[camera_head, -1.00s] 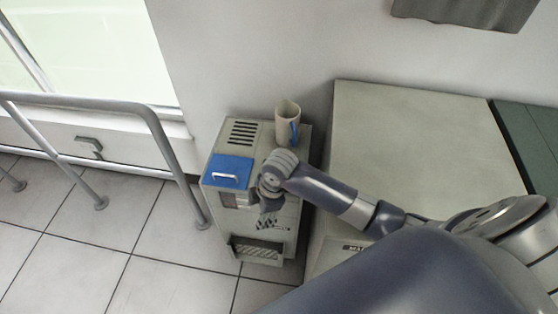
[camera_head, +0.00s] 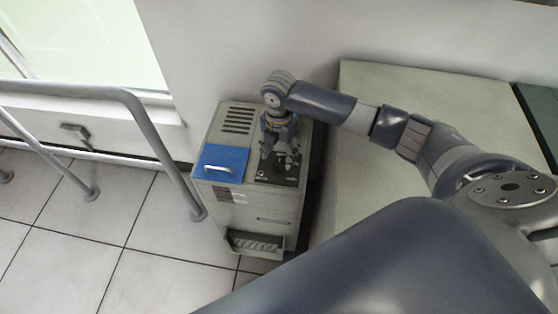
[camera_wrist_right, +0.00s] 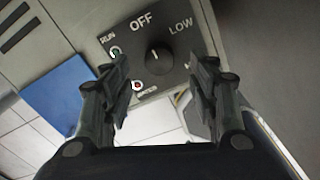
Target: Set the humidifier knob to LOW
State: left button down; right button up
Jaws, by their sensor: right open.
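The humidifier (camera_head: 265,207) is a beige cabinet against the wall. Its dark control panel (camera_head: 292,181) is on the top right, partly hidden by my right gripper (camera_head: 279,164). In the right wrist view, the round black knob (camera_wrist_right: 159,61) sits on the dark panel, its white mark towards the OFF label (camera_wrist_right: 141,20). The LOW label (camera_wrist_right: 180,25) is to the right of OFF. My right gripper (camera_wrist_right: 166,68) is open, pointing down over the panel, one finger on each side of the knob; I see no contact. My left gripper is out of view.
A blue lid (camera_head: 221,162) with a handle is on the humidifier's left. Vents (camera_head: 238,119) lie behind it, and a front tray (camera_head: 255,243) is low down. A metal railing (camera_head: 150,120) stands left; a large beige cabinet (camera_head: 390,90) stands right.

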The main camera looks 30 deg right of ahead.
aim_at(279, 164)
jog(key=shift+f, duration=2.3)
jog(key=shift+c, duration=0.3)
jog(key=c, duration=1)
